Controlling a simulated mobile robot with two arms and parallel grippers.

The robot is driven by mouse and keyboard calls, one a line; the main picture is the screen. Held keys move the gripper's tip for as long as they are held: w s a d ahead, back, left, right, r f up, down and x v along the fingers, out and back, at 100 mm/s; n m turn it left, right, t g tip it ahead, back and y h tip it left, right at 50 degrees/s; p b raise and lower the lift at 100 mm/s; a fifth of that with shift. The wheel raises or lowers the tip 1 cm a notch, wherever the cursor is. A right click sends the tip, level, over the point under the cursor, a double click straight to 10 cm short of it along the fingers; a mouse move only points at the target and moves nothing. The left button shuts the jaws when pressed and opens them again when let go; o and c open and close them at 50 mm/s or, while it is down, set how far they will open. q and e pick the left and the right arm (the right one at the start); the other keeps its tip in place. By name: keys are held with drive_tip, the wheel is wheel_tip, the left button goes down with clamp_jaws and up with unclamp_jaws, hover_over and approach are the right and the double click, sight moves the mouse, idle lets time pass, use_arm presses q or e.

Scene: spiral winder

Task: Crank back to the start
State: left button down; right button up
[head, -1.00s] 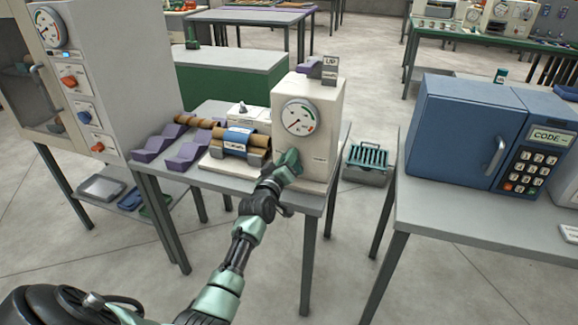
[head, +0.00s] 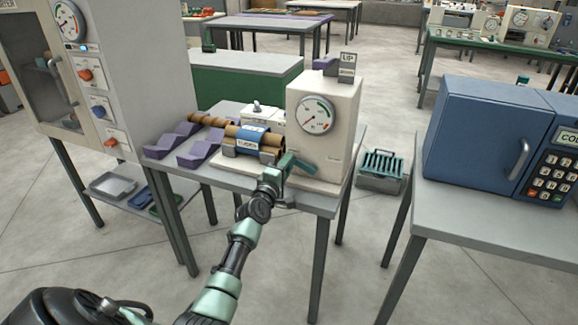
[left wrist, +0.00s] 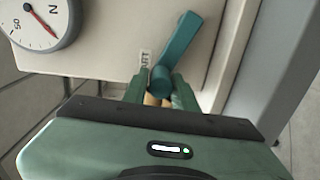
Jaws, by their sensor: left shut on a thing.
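The spiral winder's cream housing (head: 340,110) stands on the middle table, with a round gauge (head: 316,115) on its front. The gauge shows partly in the left wrist view (left wrist: 38,20). A teal crank (head: 298,164) is low on the housing front; its arm (left wrist: 178,42) slants up and right from the knob in the left wrist view. My left gripper (left wrist: 160,92) is shut on the crank's knob (left wrist: 160,79), a finger on each side. Left of the housing are a blue band (head: 246,138) with a white label and brown tubes (head: 205,120). My right gripper is out of view.
Purple cradles (head: 200,150) lie on the table left of the winder. A tall cabinet (head: 125,75) stands at the left.

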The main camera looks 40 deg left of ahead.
use_arm(q)
drive_tip(key=shift+d+f+n, duration=0.1)
drive_tip(key=shift+f+n, duration=0.2)
drive_tip(key=shift+n, duration=0.2)
drive_tip(key=shift+r, duration=0.1)
drive_tip(key=c, duration=1.2)
unclamp_jaws()
drive_tip(key=shift+c, duration=0.2)
drive_tip(key=shift+w+d, duration=0.1)
drive_tip(key=shift+s, duration=0.45)
drive_tip(key=v, duration=0.7)
drive_tip(key=shift+d, duration=0.15)
